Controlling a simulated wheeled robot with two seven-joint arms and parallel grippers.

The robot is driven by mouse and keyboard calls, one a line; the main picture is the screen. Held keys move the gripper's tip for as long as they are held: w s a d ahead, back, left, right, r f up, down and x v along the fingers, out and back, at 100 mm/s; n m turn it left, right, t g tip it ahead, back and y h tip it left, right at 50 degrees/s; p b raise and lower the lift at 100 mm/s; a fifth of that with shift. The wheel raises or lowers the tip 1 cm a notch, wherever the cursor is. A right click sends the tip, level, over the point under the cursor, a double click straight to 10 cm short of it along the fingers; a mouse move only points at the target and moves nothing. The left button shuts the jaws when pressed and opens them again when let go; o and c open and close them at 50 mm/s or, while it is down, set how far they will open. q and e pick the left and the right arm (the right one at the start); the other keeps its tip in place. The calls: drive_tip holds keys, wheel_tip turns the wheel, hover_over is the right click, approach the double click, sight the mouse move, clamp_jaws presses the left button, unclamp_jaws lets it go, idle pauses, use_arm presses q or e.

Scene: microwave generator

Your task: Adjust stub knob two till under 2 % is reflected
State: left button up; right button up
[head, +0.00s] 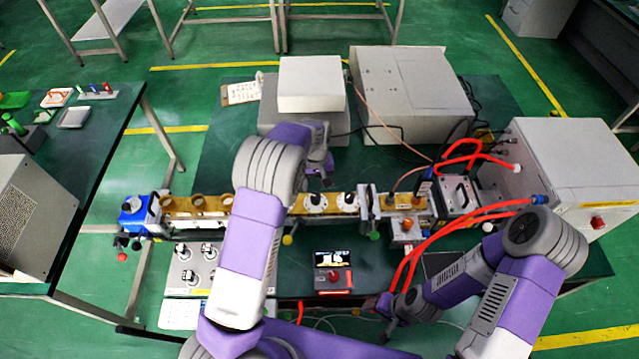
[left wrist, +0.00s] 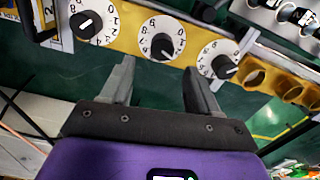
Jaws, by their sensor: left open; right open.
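Three white numbered dials with black knobs sit in a row on the brass waveguide (head: 298,210). In the left wrist view the middle knob (left wrist: 160,42) lies just beyond and between my left gripper's fingertips (left wrist: 158,70). The fingers are open and hold nothing; contact is not visible. The other knobs are at left (left wrist: 86,22) and right (left wrist: 224,67). In the head view two dials show (head: 316,202) (head: 348,201); my left arm covers the rest. My left gripper (head: 322,178) is above the row. My right gripper (head: 386,306) is open and empty near the table front. The small display (head: 333,259) is unreadable.
A grey box (head: 412,95) and a white box (head: 311,84) stand behind. A panel with several knobs (head: 197,265) lies front left.

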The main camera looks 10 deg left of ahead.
sight(315, 196)
use_arm(q)
drive_tip(key=f, duration=0.6)
drive_tip(key=shift+s, duration=0.35)
drive_tip(key=shift+f, duration=0.6)
drive_tip(key=c, duration=1)
drive_tip(key=shift+w+n+b, duration=0.1)
drive_tip(key=shift+n+b, duration=0.35)
drive_tip(key=shift+n, duration=1.45)
drive_tip(key=shift+c, duration=0.2)
